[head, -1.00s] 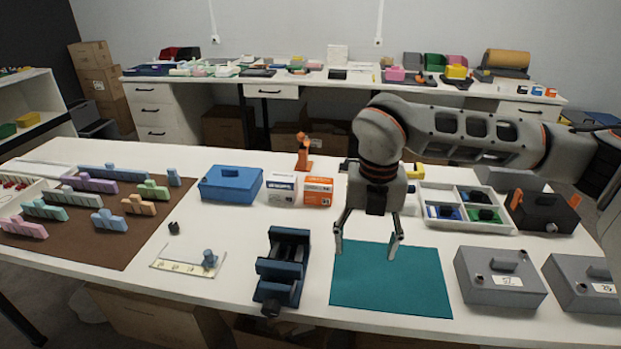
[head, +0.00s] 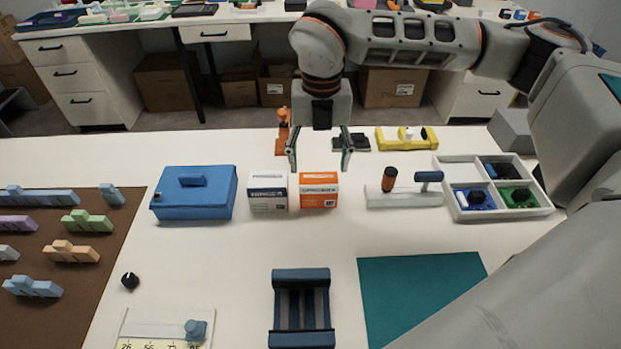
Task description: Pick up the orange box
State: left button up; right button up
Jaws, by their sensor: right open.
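The orange box (head: 319,190) is a small orange and white carton standing on the white table near the middle of the head view. A similar white and dark blue box (head: 268,191) stands close on its left. My right gripper (head: 319,166) points down, open and empty, with its fingertips showing just above the tops of the two boxes. The fingers appear behind or above the boxes, and I cannot tell the exact depth. My left gripper is not in view.
A blue case (head: 194,196) stands left of the boxes. A blue vise (head: 301,310) and a teal mat (head: 415,290) lie in front. The table directly before the boxes is clear.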

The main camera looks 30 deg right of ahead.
aim_at(318, 179)
jog(key=shift+s+f, duration=0.2)
jog(key=shift+f, duration=1.05)
notch_tip(318, 179, down, 5)
jog(key=shift+a+r+b, duration=0.1)
jog(key=shift+r+b, duration=0.05)
jog(key=shift+b, duration=0.4)
jog(key=c, duration=0.8)
